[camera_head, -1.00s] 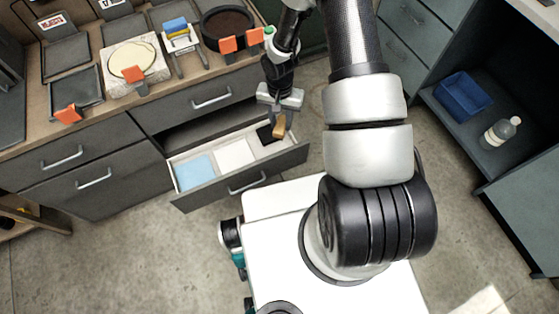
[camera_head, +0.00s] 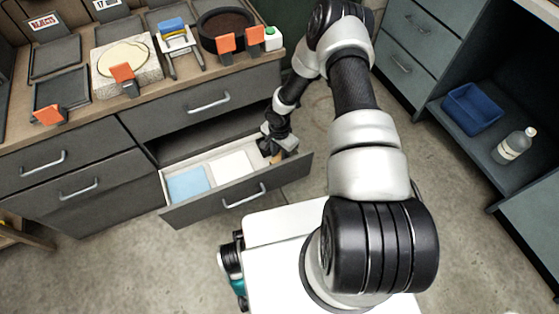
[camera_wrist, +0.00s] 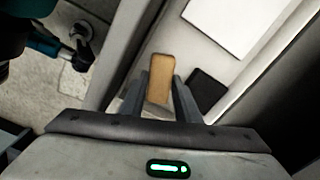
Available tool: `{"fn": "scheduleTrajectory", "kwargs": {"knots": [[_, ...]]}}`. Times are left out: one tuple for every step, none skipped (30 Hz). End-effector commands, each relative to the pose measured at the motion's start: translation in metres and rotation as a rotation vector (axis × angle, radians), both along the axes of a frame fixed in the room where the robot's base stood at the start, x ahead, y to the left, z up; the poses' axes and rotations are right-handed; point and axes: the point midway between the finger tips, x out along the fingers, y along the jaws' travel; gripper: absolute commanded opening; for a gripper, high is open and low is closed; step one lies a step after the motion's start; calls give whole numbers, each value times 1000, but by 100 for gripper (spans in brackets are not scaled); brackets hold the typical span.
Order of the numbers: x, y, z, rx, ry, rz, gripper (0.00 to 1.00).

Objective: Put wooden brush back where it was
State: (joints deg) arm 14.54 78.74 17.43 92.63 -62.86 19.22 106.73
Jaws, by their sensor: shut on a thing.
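The wooden brush (camera_wrist: 159,79) is a tan block between my gripper's fingers in the wrist view; its lower end is hidden by the gripper. My gripper (camera_wrist: 160,92) is shut on it. In the head view my gripper (camera_head: 273,150) is low at the right end of the open drawer (camera_head: 228,200), and a bit of the brush (camera_head: 277,158) shows below the fingers. I cannot tell if the brush touches the drawer floor. In the wrist view a black square (camera_wrist: 206,88) lies in the drawer just right of the brush.
The drawer also holds a white square (camera_head: 233,166) and a light blue square (camera_head: 188,183). The counter above carries a round dark pan (camera_head: 224,28) and orange clips (camera_head: 122,73). A blue bin (camera_head: 471,108) and a bottle (camera_head: 514,146) stand on the right shelf.

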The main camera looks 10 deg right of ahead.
Motion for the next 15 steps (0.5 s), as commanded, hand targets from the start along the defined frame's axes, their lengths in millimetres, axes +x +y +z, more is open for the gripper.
{"fn": "scheduleTrajectory", "kwargs": {"knots": [[-1,0,-9,1,2,0,8],[-1,0,-14,1,2,-1,8],[-1,0,-21,1,3,0,8],[-2,0,-25,1,3,-1,8],[-1,0,-29,1,3,-1,8],[-1,0,-32,0,2,0,8],[-1,0,-32,0,2,0,8],[-1,0,-32,0,2,1,8],[-1,0,-32,-1,2,1,8],[-1,0,-31,-1,2,1,8],[-1,0,-31,-1,2,1,8],[-1,0,-31,-1,2,1,8],[-1,0,-31,-1,2,1,8],[-1,0,-32,-1,2,1,8],[-1,0,-33,-1,2,1,8]]}}
